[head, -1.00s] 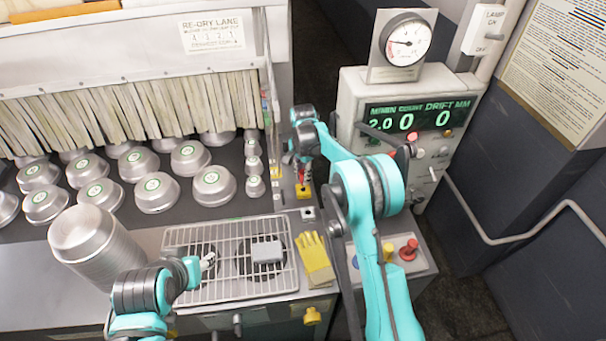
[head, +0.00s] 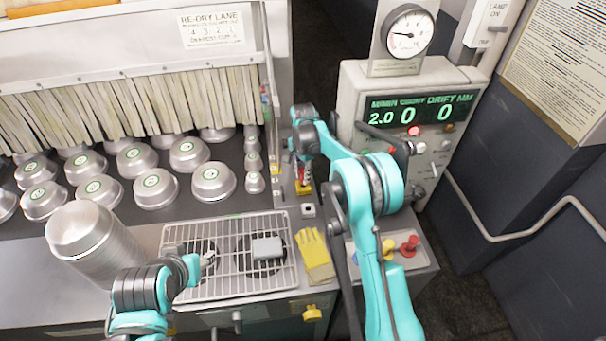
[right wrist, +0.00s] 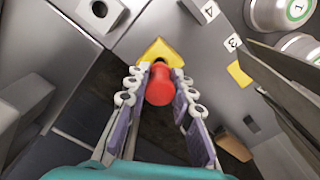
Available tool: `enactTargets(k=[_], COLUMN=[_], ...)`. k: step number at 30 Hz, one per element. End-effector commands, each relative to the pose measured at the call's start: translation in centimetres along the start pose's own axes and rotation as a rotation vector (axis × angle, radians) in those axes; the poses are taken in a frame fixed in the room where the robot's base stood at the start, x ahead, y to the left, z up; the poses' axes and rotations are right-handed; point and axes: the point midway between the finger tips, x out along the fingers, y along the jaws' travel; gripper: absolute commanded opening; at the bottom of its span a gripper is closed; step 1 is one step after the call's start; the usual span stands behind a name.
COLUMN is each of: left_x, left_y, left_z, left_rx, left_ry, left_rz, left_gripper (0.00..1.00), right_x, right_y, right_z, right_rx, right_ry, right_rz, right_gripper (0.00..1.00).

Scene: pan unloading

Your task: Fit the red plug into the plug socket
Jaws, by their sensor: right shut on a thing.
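The red plug (right wrist: 160,87) is between the two fingers of my right gripper (right wrist: 157,98) in the right wrist view, and the gripper is shut on it. A yellow piece (right wrist: 159,51) shows just beyond the plug; I cannot tell whether they touch. In the head view my right gripper (head: 301,170) is above this yellow piece (head: 303,187), at the right end of the counter, and mostly hides the plug. A pale block with a dark hole (head: 308,211) sits just in front; I cannot tell which part is the socket. My left gripper (head: 208,259) is over the wire rack, its jaws unclear.
Several metal pans (head: 155,188) stand on the dark belt to the left. A pan stack (head: 92,240), wire rack (head: 230,285) and yellow glove (head: 314,256) lie in front. A gauge box (head: 430,85) stands close on the right.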

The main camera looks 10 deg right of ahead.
Motion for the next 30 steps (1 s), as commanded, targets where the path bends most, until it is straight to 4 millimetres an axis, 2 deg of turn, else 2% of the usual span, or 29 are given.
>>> enactTargets(k=[30], left_x=[0.9], left_y=[0.0], left_z=[0.7], left_rx=[0.000], left_ry=[0.000], left_rz=[0.000], left_gripper=[0.47], right_x=[1.5], right_y=[0.0], right_z=[0.0], right_rx=[0.000], right_ry=[0.000], right_rz=[0.000], right_gripper=[0.00])
